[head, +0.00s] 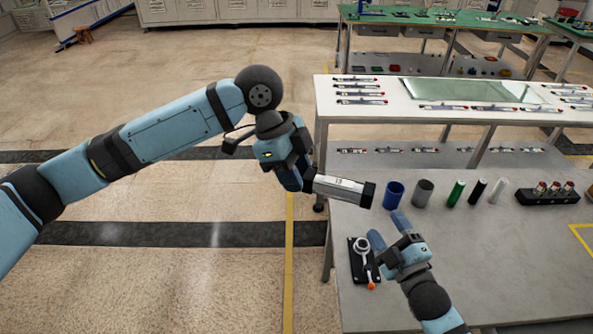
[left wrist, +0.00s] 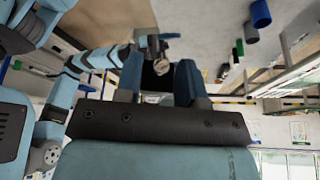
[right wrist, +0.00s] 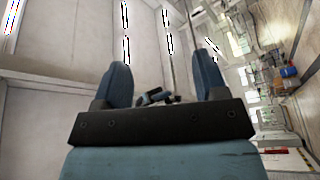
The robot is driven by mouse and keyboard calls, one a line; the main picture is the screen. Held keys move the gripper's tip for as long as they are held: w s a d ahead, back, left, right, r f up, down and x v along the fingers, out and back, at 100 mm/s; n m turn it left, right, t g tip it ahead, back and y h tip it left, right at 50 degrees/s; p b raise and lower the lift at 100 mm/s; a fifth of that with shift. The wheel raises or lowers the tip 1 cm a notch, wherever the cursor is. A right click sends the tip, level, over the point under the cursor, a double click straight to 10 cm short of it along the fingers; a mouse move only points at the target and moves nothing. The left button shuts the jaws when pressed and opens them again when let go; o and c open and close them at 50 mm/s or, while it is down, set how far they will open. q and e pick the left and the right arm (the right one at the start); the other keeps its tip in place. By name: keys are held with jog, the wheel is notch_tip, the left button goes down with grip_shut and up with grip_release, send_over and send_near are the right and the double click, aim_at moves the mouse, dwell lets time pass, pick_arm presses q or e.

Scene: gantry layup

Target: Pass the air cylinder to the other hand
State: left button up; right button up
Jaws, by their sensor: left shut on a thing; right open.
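The air cylinder (head: 340,188) is a silver tube with a black end cap, held in the air left of the grey table's cylinder row. My left gripper (head: 307,180) is shut on its left end, and the black-capped end points right. In the left wrist view the cylinder (left wrist: 157,82) shows end-on between the two fingers; its far part is hidden. My right gripper (head: 389,231) is open and empty, below and right of the cylinder's free end and apart from it. In the right wrist view nothing lies between its fingers (right wrist: 162,85).
On the grey table (head: 470,270) stand a blue cup (head: 394,195), a grey cup (head: 422,193), green, black and white cylinders, and a black block (head: 547,195) with several fittings. A black fixture (head: 356,262) with a metal ring sits beside my right gripper. A white-topped bench (head: 350,108) stands behind.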

jog(key=s+d+f+m+g+h, duration=0.2)
jog(key=s+f+m, duration=0.4)
jog(key=s+f, duration=0.4)
jog(key=s+d+f+m+g+h, duration=0.1)
jog(key=s+f+m+g+h, duration=0.2)
jog(key=s+f, duration=0.7)
jog(key=m+g, duration=0.2)
jog(key=m, duration=0.2)
jog(key=shift+s+d+m, duration=0.3)
jog(key=shift+d, duration=0.1)
